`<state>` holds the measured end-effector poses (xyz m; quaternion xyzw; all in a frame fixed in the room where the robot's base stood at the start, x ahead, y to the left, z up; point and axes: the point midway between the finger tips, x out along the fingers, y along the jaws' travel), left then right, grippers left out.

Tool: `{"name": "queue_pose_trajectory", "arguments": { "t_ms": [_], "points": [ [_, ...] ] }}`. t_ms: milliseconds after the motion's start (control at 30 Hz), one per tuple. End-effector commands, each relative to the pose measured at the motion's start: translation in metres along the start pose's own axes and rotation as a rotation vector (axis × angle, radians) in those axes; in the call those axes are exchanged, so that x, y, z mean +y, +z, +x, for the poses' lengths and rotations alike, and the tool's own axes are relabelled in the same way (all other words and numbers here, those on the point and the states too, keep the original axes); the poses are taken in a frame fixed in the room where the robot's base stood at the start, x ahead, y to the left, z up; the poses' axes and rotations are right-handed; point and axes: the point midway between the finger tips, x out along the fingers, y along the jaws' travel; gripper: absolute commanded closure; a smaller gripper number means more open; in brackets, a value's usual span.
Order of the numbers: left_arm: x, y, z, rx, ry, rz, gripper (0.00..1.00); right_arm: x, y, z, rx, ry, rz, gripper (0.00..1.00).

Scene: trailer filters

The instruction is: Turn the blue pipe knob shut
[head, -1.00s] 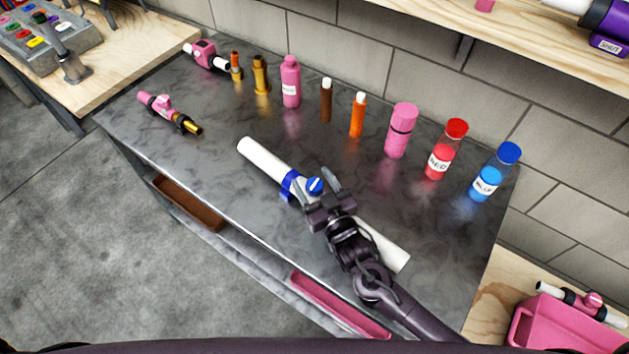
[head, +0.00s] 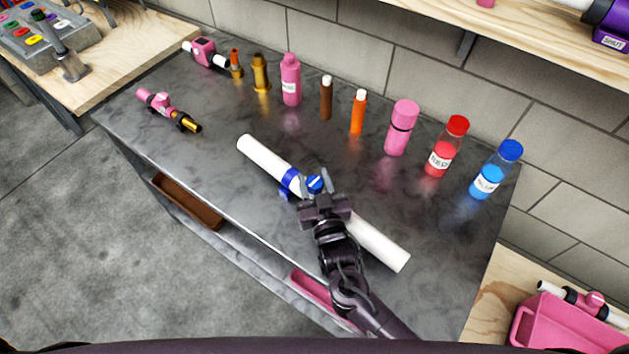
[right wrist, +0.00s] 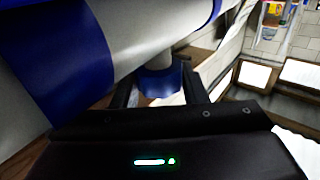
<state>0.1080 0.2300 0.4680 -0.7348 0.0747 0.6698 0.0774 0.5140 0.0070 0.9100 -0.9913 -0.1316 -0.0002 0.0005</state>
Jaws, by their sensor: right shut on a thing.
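A white pipe (head: 376,240) with blue bands lies diagonally on the dark table. Its blue knob (head: 314,184), with a white mark on top, is near the pipe's middle. My right gripper (head: 315,186) comes in from below and is shut on the knob, with a finger on either side. In the right wrist view the blue knob's lower part (right wrist: 160,82) shows between the two dark fingers, under the white pipe (right wrist: 140,30). The gripper's body hides part of the pipe in the head view. My left gripper is not in view.
Behind the pipe stand a pink bottle (head: 290,82), a pink canister (head: 401,128), a red-capped bottle (head: 446,146) and a blue-capped bottle (head: 496,171). A smaller pink-knobbed pipe (head: 160,104) lies at the left. The table between is clear.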

Motion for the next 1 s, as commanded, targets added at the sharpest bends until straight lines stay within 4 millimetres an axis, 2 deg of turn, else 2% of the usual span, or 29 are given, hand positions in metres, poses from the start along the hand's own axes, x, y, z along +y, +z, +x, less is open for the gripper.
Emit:
{"name": "queue_pose_trajectory", "arguments": {
  "t_ms": [267, 300, 467, 767, 867, 1000],
  "points": [
    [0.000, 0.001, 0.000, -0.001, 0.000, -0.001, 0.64, 0.001, 0.000, 0.000, -0.001, 0.007, -0.003, 0.84],
    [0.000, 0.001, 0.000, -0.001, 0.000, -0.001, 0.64, 0.001, 0.000, 0.000, -0.001, 0.007, -0.003, 0.59],
    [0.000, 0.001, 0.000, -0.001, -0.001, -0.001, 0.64, 0.001, 0.000, 0.000, 0.000, 0.006, -0.003, 0.39],
    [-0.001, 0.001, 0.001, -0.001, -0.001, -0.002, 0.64, 0.000, 0.000, -0.002, -0.001, 0.006, -0.002, 0.39],
    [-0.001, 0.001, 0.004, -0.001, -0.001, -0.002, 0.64, 0.000, 0.002, -0.013, -0.003, 0.005, -0.002, 0.39],
    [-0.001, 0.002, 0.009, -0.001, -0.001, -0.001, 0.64, 0.000, 0.004, -0.037, -0.004, 0.006, -0.001, 0.39]
  ]
}}
